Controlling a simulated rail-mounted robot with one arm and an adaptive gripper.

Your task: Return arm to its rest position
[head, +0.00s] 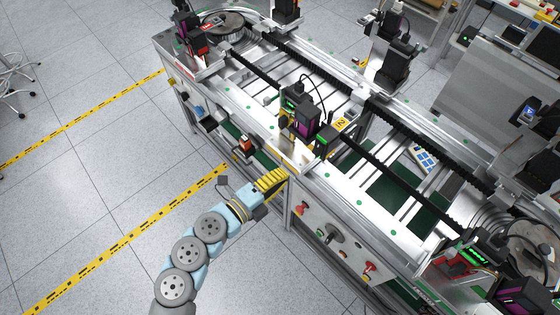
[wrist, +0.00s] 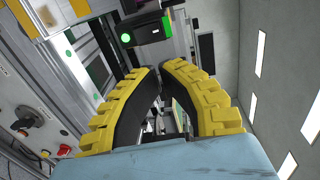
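My blue-grey arm (head: 210,228) reaches up and right from the bottom of the head view. My gripper (head: 284,174) has yellow ribbed fingers and is at the front edge of the metal profile frame (head: 345,195), just above the control panel's left end. Whether it touches the frame cannot be told. In the wrist view my gripper (wrist: 160,67) has its two black-lined fingers curving together, with the tips meeting or nearly so. A gap shows lower between the fingers, and no held object is visible there.
A control panel (head: 322,230) with a dark knob and red buttons is on the frame's front. A black device with a green light (wrist: 125,38) is close beyond the fingertips. Open tiled floor (head: 85,190), crossed by yellow-black tape (head: 122,257), lies to the left.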

